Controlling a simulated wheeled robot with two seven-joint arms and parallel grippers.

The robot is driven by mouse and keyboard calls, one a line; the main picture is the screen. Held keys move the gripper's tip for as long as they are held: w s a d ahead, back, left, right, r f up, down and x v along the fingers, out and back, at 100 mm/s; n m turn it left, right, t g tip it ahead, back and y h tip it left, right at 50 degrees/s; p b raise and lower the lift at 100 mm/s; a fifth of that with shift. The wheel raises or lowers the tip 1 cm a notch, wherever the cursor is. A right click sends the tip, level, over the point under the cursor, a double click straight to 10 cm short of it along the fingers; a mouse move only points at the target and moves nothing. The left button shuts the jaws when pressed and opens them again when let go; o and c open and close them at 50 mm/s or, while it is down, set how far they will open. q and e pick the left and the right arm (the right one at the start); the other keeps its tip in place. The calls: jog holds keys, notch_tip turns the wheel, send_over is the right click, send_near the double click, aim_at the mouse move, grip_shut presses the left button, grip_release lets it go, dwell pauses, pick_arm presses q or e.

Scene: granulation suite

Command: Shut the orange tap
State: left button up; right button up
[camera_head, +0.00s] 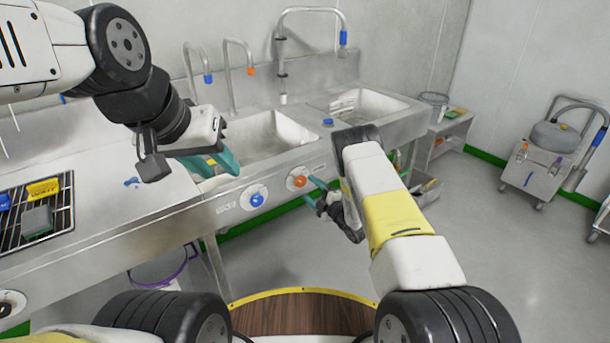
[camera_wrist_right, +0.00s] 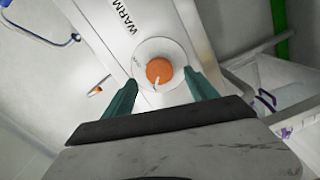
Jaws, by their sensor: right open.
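The orange tap (camera_head: 300,182) is a round knob on a pale dial on the sink unit's front panel.
A blue knob (camera_head: 257,199) sits left of the orange one on the same panel. Spouts with blue and orange tips stand behind the basins. A black rack (camera_head: 62,215) holds small items at left. A bucket (camera_head: 160,270) stands below the counter.

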jog(key=shift+v, duration=1.65)
jog(key=w+d+r+m+h, duration=0.3)
jog(key=r, duration=0.6)
jog(key=w+d+r+m+h, duration=0.3)
jog(key=w+d+r+m, duration=0.1)
jog(key=r, duration=0.4)
jog(key=s+d+r+m+g+h, duration=0.1)
jog(key=s+d+r+m+h, duration=0.15)
jog(key=r, duration=0.35)
jog(key=s+d+r+m+h, duration=0.1)
jog(key=s+d+r+m, duration=0.2)
jog(key=r, duration=0.4)
jog(key=s+a+r+m+g, duration=0.1)
jog(key=s+r+m+g, duration=0.3)
jog(key=s, duration=1.1)
jog(key=s+a+r+m+g, duration=0.1)
jog(key=s+r+m, duration=0.35)
jog(key=s, duration=0.95)
jog(key=s+a+g+y, duration=0.1)
jog(key=s+g, duration=0.1)
jog(key=s, duration=1.1)
jog(key=shift+a+r, duration=0.2)
